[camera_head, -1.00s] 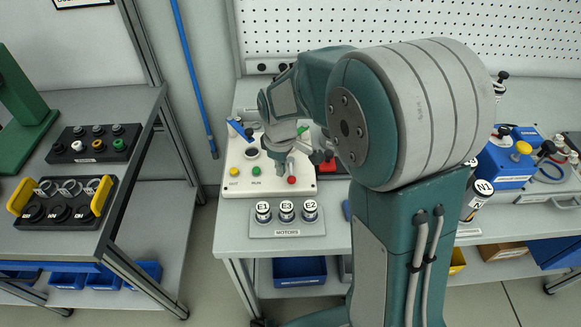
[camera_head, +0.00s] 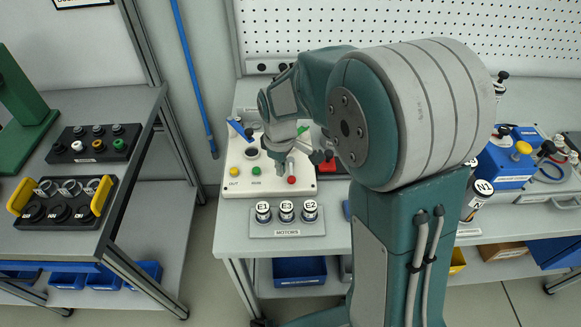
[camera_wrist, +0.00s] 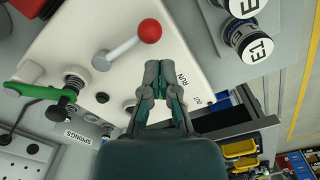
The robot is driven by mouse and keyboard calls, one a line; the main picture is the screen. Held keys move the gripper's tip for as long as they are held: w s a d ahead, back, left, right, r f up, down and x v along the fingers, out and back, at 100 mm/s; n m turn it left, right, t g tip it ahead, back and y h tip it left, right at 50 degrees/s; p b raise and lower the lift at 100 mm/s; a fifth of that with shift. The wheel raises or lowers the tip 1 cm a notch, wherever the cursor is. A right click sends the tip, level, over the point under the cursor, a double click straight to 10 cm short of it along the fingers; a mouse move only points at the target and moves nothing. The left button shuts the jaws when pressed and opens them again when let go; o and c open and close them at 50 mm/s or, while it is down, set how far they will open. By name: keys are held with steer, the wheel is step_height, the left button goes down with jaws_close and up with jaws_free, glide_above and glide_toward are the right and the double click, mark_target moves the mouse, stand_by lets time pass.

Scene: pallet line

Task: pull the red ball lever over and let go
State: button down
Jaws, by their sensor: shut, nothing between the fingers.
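The lever's red ball (camera_wrist: 149,31) sits at the end of a silver rod on a white panel (camera_wrist: 60,45) in the wrist view. The rod leans up and right from its round pivot (camera_wrist: 101,60). In the head view the red ball (camera_head: 291,180) shows at the panel's front right. My gripper (camera_wrist: 160,68) is shut and empty, its fingertips just below the ball in the wrist picture, with a small gap between them. In the head view my gripper (camera_head: 284,167) is small and partly merges with the panel parts; the rod is hard to make out there.
White-topped motors (camera_head: 286,210) stand in a rack in front of the panel. A green-handled clamp (camera_wrist: 35,90) is left of the lever in the wrist view. Yellow (camera_head: 234,171) and green (camera_head: 256,171) lamps are on the panel. My arm hides part of the bench.

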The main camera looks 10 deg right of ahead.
mark_target(282, 183)
steer(key=shift+f, duration=1.7)
